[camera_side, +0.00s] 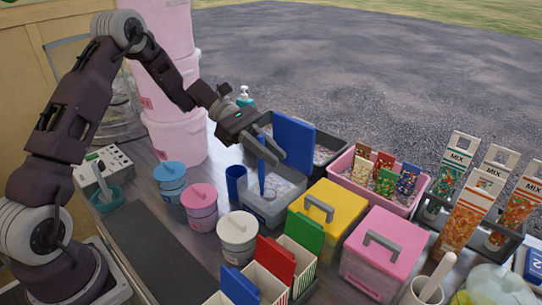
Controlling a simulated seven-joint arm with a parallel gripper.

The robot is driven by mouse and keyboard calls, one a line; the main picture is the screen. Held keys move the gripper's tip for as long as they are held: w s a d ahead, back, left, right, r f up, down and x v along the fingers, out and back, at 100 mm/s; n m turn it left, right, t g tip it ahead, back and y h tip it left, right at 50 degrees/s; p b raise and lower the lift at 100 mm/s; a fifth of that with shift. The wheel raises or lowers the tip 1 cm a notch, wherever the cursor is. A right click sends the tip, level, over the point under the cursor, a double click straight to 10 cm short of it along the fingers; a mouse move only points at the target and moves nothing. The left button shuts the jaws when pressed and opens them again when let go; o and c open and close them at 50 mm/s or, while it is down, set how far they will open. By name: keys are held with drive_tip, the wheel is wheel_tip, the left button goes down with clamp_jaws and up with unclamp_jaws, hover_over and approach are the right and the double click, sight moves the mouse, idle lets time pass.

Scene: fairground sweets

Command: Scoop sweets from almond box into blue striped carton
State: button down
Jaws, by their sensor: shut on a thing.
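My gripper (258,138) points down over an open grey box (262,213) and is shut on the upright handle of a blue scoop (261,172). The scoop's lower end is down inside the box, among pale contents too small to make out. The box's blue lid (294,145) stands open on its far side. No label tells me whether this is the almond box. The carton with the blue flap (239,286) stands at the front, left of the red and green ones; the frame's bottom edge cuts it off and its stripes barely show.
A red-flapped carton (275,261) and a green-flapped carton (304,232) stand beside it. A yellow-lidded box (330,206) and a pink-lidded box (382,240) are right of the open box. Lidded tubs (237,228) and a blue cup (235,182) stand left.

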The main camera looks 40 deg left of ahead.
wheel_tip(320, 180, up, 9)
idle(0.6)
